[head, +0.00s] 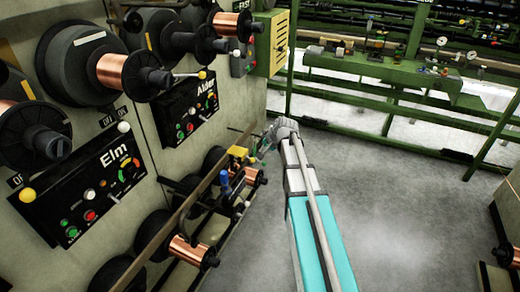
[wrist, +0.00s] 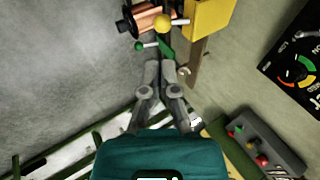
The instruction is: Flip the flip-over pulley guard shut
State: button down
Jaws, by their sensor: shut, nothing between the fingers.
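A small yellow housing (head: 238,153) sits on the low rail of the machine at the left, beside a blue cylinder; I take it for the pulley guard, but cannot tell its hinge or how far it is open. In the wrist view a yellow box-like part (wrist: 208,18) shows at the top, cut by the frame edge. A green piece (wrist: 167,50) lies just beyond my fingertips, with a yellow ball knob (wrist: 163,24) above it. My gripper (wrist: 161,68) is shut and empty, close to the green piece; contact is unclear. In the head view my wrist partly hides the gripper (head: 262,149).
A yellow vented box (head: 271,43) hangs at the wall's end. A green bench (head: 400,80) stands behind.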

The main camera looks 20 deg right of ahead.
jog(key=p+v, duration=0.5)
jog(key=v, duration=0.2)
jog(key=shift+s+d, duration=0.2)
jog(key=shift+s, duration=0.05)
jog(key=shift+f, duration=0.1)
dwell(0.4)
jog(key=s+a+r+n+g+h+p, duration=0.1)
jog(key=s+a+r+n+g+p, duration=0.1)
jog(key=s+a, duration=0.5)
jog(key=s+a+r+n+g+h+p, duration=0.2)
jog(key=s+a+n+p, duration=0.4)
jog(key=s, duration=0.8)
jog(key=shift+a+r+n+g, duration=0.65)
jog(key=shift+a+g, duration=0.1)
jog(key=shift+g, duration=0.15)
jog(key=shift+w, duration=0.1)
